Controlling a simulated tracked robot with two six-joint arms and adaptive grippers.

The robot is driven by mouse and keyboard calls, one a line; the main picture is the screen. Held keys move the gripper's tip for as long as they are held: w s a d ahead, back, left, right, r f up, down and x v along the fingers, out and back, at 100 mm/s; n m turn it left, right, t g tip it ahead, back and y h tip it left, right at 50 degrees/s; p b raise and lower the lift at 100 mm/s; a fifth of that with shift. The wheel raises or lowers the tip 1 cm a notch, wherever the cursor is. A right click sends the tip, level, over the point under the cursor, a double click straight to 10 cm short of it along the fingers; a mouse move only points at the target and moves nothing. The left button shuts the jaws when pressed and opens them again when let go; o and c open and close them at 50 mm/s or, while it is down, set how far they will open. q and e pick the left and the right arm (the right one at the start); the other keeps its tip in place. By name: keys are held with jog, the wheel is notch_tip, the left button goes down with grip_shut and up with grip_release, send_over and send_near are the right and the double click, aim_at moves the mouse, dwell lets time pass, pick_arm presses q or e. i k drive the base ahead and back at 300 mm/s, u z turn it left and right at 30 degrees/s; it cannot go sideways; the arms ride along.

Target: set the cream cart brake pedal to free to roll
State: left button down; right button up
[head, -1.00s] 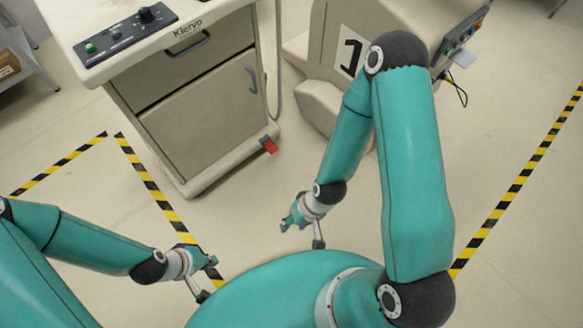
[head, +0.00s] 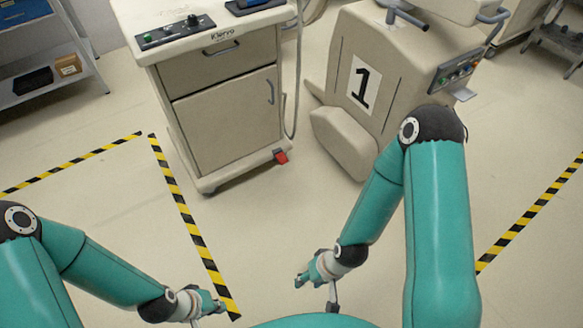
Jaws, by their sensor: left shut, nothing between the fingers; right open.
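The cream cart (head: 222,110) stands at upper centre-left in the head view, with a drawer, a door and a control panel on top. Its red brake pedal (head: 281,157) sticks out low at the cart's right front corner. The pedal's exact setting is too small to tell. My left gripper (head: 213,306) is at the bottom left, shut and empty, well apart from the cart. My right gripper (head: 301,280) is at the bottom centre, open and empty, below the pedal in the picture and apart from it.
A cream machine marked 1 (head: 365,85) stands close to the right of the cart. A grey shelf (head: 45,85) with boxes is at the far left. Yellow-black floor tape (head: 182,215) runs on the left and right. The floor between the cart and my grippers is clear.

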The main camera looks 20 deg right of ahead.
aim_at(281, 157)
jog(key=z, duration=0.45)
jog(key=i, duration=1)
jog(key=u, duration=0.05)
jog(key=k, duration=0.65)
jog(key=z, duration=0.4)
jog(key=i, duration=1.35)
jog(key=u, duration=0.3)
